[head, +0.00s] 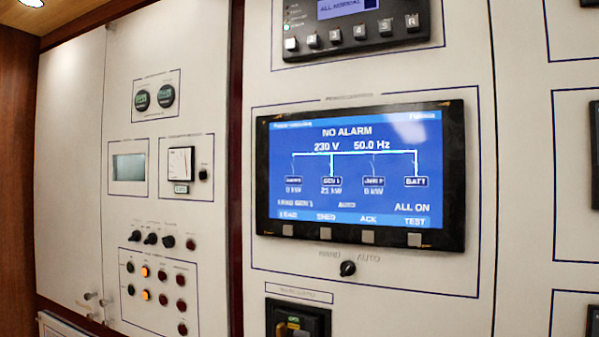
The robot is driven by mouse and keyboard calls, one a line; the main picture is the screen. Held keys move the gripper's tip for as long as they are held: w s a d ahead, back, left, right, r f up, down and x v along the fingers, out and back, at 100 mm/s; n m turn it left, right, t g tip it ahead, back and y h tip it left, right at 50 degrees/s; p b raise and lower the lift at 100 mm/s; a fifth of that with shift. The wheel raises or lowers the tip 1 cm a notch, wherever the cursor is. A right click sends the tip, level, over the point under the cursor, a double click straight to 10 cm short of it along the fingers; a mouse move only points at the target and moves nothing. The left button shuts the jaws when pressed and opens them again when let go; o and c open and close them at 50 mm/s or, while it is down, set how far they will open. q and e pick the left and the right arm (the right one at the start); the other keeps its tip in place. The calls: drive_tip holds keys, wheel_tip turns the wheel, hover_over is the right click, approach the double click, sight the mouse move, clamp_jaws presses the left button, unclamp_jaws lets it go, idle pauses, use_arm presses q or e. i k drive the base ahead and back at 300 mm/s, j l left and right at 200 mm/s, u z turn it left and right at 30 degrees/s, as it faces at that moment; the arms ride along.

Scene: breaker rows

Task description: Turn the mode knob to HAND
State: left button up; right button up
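The mode knob (348,268) is a small black round knob on the white panel, below the large screen. A label that looks like HAND (329,254) is at its upper left, and a label that looks like AUTO (368,257) is at its upper right. Its pointer is too small to read with certainty. The large screen (350,177) is blue and shows NO ALARM, with a small word that looks like AUTO near its bottom. Neither of my grippers is in view, and nothing touches the knob.
A black breaker unit (298,320) sits below and left of the knob, cut by the frame's bottom. Screen buttons (368,237) are just above the knob. The left panel has several small knobs (151,238) and lit orange buttons (147,295). The panel around the mode knob is clear.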

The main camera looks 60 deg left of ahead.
sight(347, 268)
drive_tip(key=u, duration=1.5)
